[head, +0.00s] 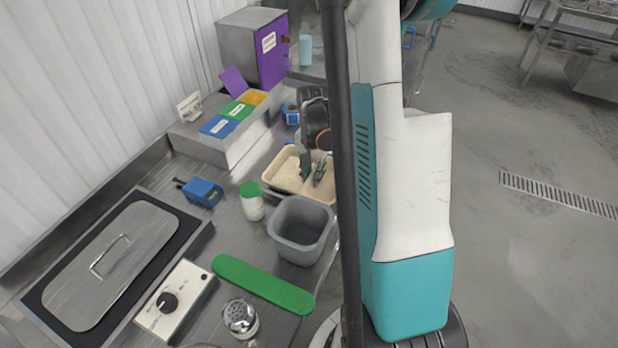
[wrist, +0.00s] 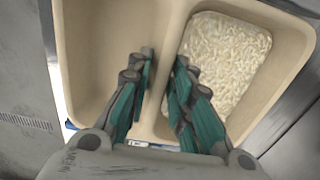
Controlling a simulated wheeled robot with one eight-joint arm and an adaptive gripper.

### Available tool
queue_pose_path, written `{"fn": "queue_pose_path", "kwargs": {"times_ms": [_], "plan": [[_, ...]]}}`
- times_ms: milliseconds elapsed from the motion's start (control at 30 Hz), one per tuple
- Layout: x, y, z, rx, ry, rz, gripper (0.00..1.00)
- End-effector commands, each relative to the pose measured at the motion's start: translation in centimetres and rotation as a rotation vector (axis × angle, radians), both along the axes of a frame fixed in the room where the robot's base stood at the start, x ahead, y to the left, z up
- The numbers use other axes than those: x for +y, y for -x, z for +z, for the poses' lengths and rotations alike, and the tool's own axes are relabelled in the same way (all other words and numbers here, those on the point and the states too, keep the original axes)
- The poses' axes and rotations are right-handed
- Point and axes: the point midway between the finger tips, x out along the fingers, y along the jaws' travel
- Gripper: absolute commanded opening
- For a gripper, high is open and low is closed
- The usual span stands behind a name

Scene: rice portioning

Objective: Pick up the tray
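The tray (head: 270,178) is a beige, two-compartment tray on the steel counter, behind the grey tub in the head view. In the wrist view the tray (wrist: 277,17) fills most of the picture. Its right compartment holds rice (wrist: 222,55); the left one is empty. My gripper (wrist: 163,58) is over the tray with its teal fingers apart, one on each side of the divider between the compartments. A gap shows between the fingertips. I cannot tell whether the fingers touch the divider. In the head view my gripper (head: 311,172) reaches down over the tray, partly hidden by my arm.
A grey tub (head: 301,232) stands close in front of the tray, with a green-lidded jar (head: 252,203) to its left. A green strip (head: 262,285), a shaker (head: 240,318) and a blue device (head: 203,192) lie nearby. A purple-fronted box (head: 268,55) stands behind.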

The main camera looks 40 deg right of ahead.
Motion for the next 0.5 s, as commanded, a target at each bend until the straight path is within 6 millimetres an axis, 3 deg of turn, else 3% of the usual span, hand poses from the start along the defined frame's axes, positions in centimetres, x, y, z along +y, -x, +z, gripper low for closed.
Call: {"fn": "queue_pose_path", "kwargs": {"times_ms": [333,500], "plan": [[0.0,0.0,0.1,0.000,0.000,0.000,0.00],[0.0,0.0,1.1,0.000,0.000,0.000,0.00]]}}
